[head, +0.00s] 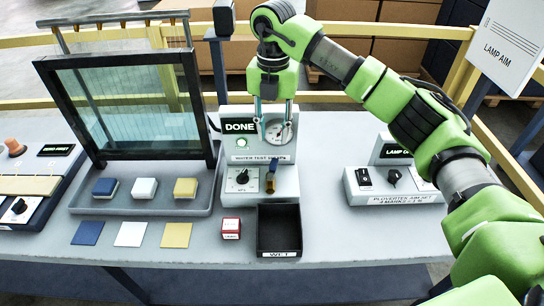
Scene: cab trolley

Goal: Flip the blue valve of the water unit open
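The water unit (285,185) is a light grey box with an upright back panel and a label that seems to read "WATER TEST". Its valve (270,180) sits on the front right, with a short upright blue lever above a brass-coloured part. A black knob (242,177) is to its left. The panel has a "DONE" display, a lit green button (241,142) and a round gauge (279,132). My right gripper (272,118) points down above the valve, fingers apart and empty, partly covering the gauge. My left gripper is not in view.
An empty black "WET" tray (266,240) and a small red-and-white box (231,228) stand in front. Left is a framed glass pane (130,110) over a tray with blue, white and yellow blocks. A lamp unit (392,185) stands right.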

